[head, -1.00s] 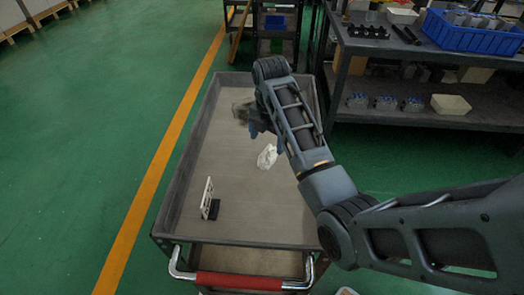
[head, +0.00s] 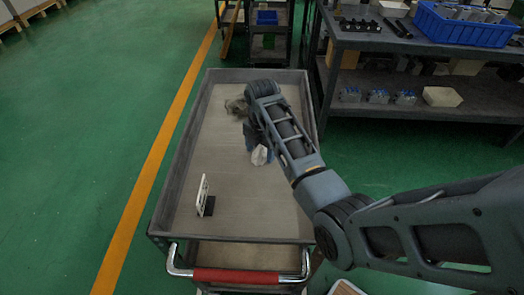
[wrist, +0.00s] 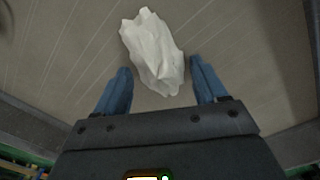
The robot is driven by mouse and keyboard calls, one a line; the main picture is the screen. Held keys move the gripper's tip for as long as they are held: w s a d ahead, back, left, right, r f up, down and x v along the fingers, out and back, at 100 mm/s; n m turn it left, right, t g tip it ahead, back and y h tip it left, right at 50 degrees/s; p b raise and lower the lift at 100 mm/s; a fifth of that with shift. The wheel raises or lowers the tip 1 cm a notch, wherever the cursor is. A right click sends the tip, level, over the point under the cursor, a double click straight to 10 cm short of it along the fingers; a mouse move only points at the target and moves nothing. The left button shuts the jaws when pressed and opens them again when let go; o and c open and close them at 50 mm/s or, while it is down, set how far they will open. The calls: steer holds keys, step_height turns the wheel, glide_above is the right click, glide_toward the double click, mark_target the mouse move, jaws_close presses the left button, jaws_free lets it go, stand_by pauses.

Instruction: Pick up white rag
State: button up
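The white rag (wrist: 153,52) lies crumpled on the bare floor of the cart tray. In the head view the rag (head: 260,156) shows beside my arm's end, partly covered. My gripper (wrist: 160,78) is open in the wrist view, with its two blue fingers apart. The rag lies ahead of the fingertips, its near end reaching into the space between them. The fingers do not close on it. In the head view my gripper is mostly hidden behind my arm.
The grey cart tray (head: 178,190) has raised walls and a red handle (head: 235,276). A small white plate on a black base (head: 205,196) stands near the front left. A dark greyish cloth-like item (head: 235,106) lies farther back. A shelf with a blue bin (head: 463,30) stands right.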

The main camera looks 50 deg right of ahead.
mark_target(263, 148)
steer(key=c, duration=0.8)
steer(key=shift+o, duration=0.2)
steer(key=shift+r, duration=0.45)
steer(key=r, duration=0.3)
steer(key=shift+s+d+r, duration=0.25)
steer(key=shift+d+r, duration=0.1)
steer(key=s+d+r+p, duration=0.1)
steer(key=s+d+r, duration=0.5)
steer(key=s+d, duration=0.1)
steer(key=shift+s+d+r+p, duration=0.2)
steer(key=shift+s+p, duration=0.15)
steer(key=shift+s, duration=0.15)
steer(key=o, duration=0.6)
steer(key=shift+c, duration=0.2)
steer(key=c, duration=0.5)
